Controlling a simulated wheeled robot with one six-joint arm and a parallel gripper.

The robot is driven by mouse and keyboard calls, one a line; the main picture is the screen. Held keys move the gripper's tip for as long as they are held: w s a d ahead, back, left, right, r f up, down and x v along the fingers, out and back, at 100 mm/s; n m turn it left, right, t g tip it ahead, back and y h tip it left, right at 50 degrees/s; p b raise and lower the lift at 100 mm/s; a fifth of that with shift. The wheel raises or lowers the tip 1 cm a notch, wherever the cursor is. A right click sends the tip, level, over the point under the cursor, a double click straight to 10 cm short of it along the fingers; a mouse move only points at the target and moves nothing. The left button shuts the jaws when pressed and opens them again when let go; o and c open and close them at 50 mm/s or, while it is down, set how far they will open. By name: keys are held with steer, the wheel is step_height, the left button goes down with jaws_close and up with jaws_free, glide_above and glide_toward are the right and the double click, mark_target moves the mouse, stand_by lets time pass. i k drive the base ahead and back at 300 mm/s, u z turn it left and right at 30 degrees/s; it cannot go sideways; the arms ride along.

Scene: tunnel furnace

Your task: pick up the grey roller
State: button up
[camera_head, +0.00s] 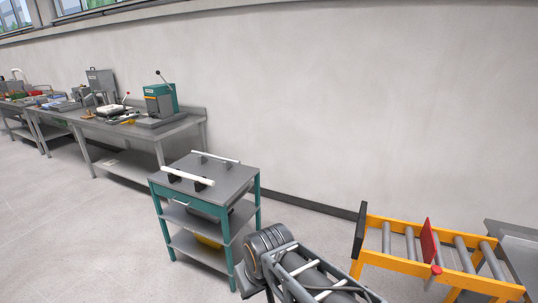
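A small cart (224,178) with a grey top and teal legs stands in the middle of the head view. Two rod-shaped rollers lie on its top in black holders. The near one (187,176) is thicker and off-white; the far one (215,157) is thinner and pale whitish-grey. An orange-framed roller conveyor (398,265) at the right carries several darker grey rollers, one of them here (411,244). I cannot tell for sure which of these is the grey roller. Part of my arm shows at the bottom centre, in front of the cart's right side. My gripper's fingers are not visible.
A red plate (427,241) stands across the conveyor, and a black plate (360,230) closes its left end. A yellow item (208,241) sits on a lower cart shelf. Workbenches (150,132) with equipment line the wall at left. The floor left of the cart is clear.

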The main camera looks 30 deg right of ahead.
mark_target(220, 158)
steer(key=z, duration=0.8)
steer(key=k, duration=0.2)
steer(key=u, duration=1.6)
steer(key=i, duration=3.1)
steer(key=z, duration=1.65)
steer(key=i, duration=0.85)
steer(key=z, duration=0.95)
